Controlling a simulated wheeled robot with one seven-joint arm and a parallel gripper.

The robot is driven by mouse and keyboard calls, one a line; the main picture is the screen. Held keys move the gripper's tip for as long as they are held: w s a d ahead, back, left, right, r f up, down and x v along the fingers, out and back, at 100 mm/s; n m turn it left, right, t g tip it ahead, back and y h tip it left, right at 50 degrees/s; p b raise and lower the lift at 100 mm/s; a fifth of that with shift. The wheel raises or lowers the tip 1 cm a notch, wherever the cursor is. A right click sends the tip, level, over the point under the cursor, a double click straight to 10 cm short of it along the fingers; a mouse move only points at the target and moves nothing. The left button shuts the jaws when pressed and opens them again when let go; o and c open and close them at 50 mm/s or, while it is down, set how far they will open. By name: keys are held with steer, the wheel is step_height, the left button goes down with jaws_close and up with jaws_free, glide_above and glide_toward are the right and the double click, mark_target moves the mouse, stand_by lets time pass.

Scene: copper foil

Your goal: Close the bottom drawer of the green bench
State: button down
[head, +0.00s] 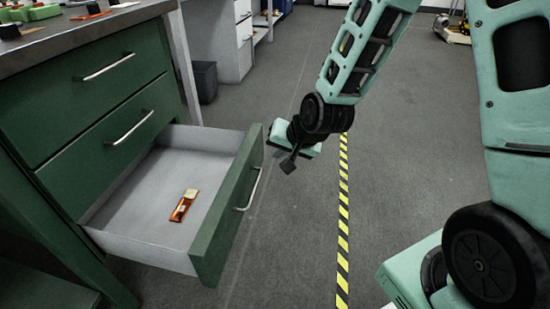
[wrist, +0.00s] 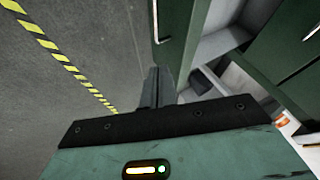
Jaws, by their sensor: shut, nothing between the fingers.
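The green bench (head: 85,120) stands at the left of the head view. Its bottom drawer (head: 228,205) is pulled far out, with a green front, a metal bar handle and pale grey inside walls. An orange-red item with a pale end (head: 183,206) lies on the drawer floor. My gripper (head: 288,166) is shut and empty, to the right of the drawer front and apart from it in the head view. In the wrist view the shut fingers (wrist: 157,88) show just below the drawer front (wrist: 177,38); I cannot tell the exact gap there.
Two upper drawers (head: 105,67) of the bench are shut. Small items lie on the benchtop (head: 90,32). A dark bin (head: 204,82) stands behind the bench by a white cabinet (head: 215,35).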

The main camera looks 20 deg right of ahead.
mark_target(248, 165)
steer(key=shift+w+a+f+b, duration=0.75)
steer(key=shift+w+f, duration=0.25)
steer(key=shift+w, duration=0.15)
steer(key=shift+w+a+f+b, duration=0.65)
steer(key=shift+w+a+f, duration=0.15)
steer(key=shift+w+f, duration=0.3)
steer(key=shift+w+a+f+b, duration=0.75)
steer(key=shift+w+f, duration=0.2)
steer(key=shift+w, duration=0.2)
